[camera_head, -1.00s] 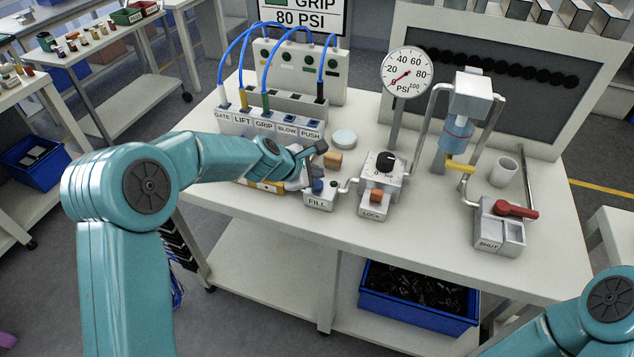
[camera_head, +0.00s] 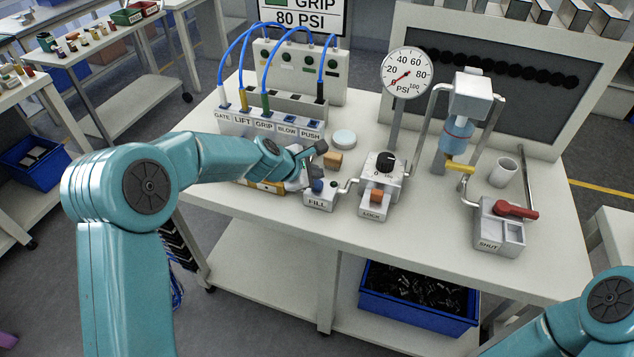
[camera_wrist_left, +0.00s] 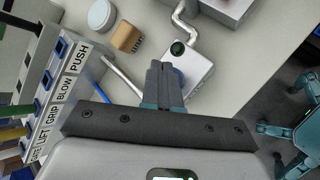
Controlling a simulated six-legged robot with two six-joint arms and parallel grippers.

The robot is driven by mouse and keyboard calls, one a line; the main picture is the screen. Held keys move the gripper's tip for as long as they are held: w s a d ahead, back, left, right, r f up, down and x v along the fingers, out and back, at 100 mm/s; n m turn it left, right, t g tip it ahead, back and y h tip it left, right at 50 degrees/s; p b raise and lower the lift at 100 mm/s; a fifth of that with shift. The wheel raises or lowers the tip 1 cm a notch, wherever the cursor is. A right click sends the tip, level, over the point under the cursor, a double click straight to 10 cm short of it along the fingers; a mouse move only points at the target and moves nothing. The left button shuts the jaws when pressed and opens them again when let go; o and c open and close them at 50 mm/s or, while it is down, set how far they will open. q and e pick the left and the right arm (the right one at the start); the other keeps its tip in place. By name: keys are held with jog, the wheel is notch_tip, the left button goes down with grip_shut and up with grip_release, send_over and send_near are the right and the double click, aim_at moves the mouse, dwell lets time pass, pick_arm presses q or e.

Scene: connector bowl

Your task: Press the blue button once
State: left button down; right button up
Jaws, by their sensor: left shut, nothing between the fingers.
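The blue button (camera_head: 317,185) sits on top of the small white FILL box (camera_head: 320,202) near the front edge of the bench. In the left wrist view, the blue button (camera_wrist_left: 179,77) shows only partly, its rest hidden by the fingers. My left gripper (camera_head: 303,178) is shut and empty, just to the left of the button in the head view. In the left wrist view the fingertips (camera_wrist_left: 162,66) lie together beside and over the button's edge; I cannot tell whether they touch it. My right gripper is out of view.
Right of the FILL box stands a LOCK unit (camera_head: 381,190) with a black knob and an orange button, joined by a pipe. A wooden brush-like block (camera_head: 333,160) and a pale round disc (camera_head: 344,139) lie behind. Labelled hose ports (camera_head: 268,127) stand to the left.

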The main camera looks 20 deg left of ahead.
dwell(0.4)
pick_arm(q)
jog(key=shift+f+b, duration=0.35)
jog(key=shift+f, duration=0.1)
jog(key=shift+f+b, duration=0.5)
jog(key=shift+f, duration=0.05)
dwell(0.5)
dwell(0.3)
jog(key=shift+r+p, duration=1)
notch_tip(320, 180, up, 5)
jog(key=p, duration=0.5)
